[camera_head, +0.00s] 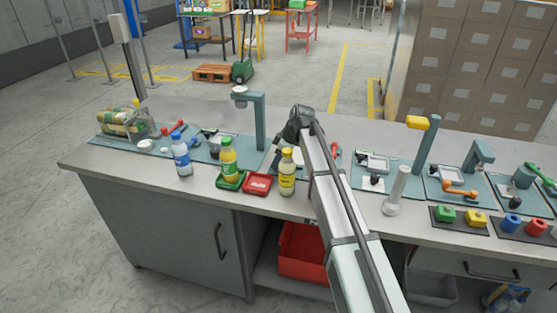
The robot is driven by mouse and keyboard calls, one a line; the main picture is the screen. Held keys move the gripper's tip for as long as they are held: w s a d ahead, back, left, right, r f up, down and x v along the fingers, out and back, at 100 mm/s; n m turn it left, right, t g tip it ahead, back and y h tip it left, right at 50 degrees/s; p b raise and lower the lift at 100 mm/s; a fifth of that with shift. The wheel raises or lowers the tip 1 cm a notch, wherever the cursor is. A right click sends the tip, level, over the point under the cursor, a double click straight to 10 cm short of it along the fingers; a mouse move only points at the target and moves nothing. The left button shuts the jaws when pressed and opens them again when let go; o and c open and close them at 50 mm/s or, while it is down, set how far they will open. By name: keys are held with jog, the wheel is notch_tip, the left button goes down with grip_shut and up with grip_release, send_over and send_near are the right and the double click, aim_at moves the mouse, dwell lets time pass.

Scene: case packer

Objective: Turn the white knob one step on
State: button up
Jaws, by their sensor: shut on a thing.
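My arm reaches up from the bottom right, over the bench. Its dark end joint (300,120) is above a teal panel behind the yellow bottle. My gripper's jaws are hidden behind my own arm and the bottle, so I cannot see what they touch. A small pale part (297,157) shows on that panel between the bottle and my arm. I cannot tell whether it is the white knob or how any knob is turned.
A yellow bottle (287,173) stands close left of my arm, beside a red tray (257,185). A white post (396,190) stands to the right. A teal upright (261,122) rises behind.

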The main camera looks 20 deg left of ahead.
jog(key=shift+s+m+t, duration=0.1)
jog(key=shift+m+t, duration=0.4)
jog(key=shift+m, duration=0.85)
jog(key=shift+s+m+t, duration=0.1)
jog(key=shift+m+t, duration=0.4)
jog(key=shift+m, duration=0.85)
jog(key=shift+h, duration=0.3)
jog(key=o, duration=1)
jog(key=v, duration=1.3)
jog(key=shift+s+d+r, duration=0.1)
jog(key=shift+d+r, duration=0.05)
jog(key=shift+r, duration=0.2)
